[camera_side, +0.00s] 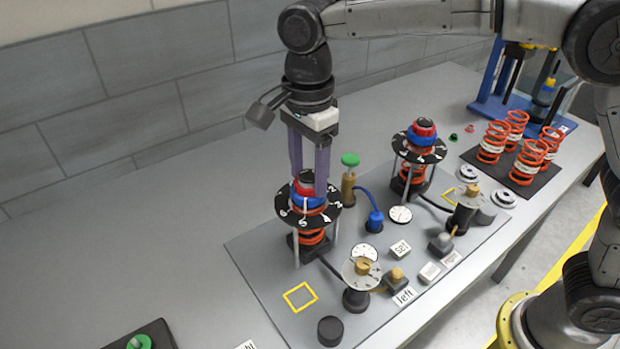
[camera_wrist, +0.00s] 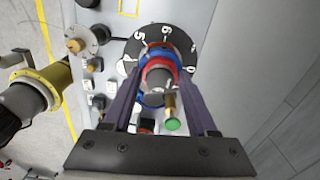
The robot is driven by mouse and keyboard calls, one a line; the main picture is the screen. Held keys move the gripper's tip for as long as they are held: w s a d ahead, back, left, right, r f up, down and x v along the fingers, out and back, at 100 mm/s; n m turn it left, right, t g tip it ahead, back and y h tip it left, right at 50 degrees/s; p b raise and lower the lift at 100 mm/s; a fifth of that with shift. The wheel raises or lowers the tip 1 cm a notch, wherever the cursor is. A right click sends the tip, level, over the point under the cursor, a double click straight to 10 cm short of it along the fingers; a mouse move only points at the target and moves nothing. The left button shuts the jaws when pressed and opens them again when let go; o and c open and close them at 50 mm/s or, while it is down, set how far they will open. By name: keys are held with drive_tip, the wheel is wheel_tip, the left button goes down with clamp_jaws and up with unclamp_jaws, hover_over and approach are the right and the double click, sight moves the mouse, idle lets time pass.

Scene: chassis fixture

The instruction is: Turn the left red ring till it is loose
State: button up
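The left red ring (camera_side: 306,183) sits above a blue ring (camera_side: 307,201) on the left stand, over a black numbered dial (camera_side: 288,207) and an orange spring (camera_side: 311,237). In the wrist view the red ring (camera_wrist: 158,62) shows around a grey post, with the dial (camera_wrist: 133,57) behind it. My gripper (camera_side: 309,185) points straight down over this stand, its two purple fingers on opposite sides of the red ring. I cannot tell whether the fingers touch it. The fingers hide parts of the rings and dial.
A similar stand with a red-topped ring (camera_side: 422,128) is at the right. A green-capped brass post (camera_side: 349,172) stands close to my gripper. Several orange springs (camera_side: 530,160) are on a black mat. The plate has a yellow square (camera_side: 300,297) at the front left.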

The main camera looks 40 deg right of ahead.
clamp_jaws()
drive_tip(key=n, duration=1.3)
drive_tip(key=shift+n, duration=2.2)
drive_tip(key=shift+o, duration=1.7)
unclamp_jaws()
drive_tip(key=shift+r, duration=0.1)
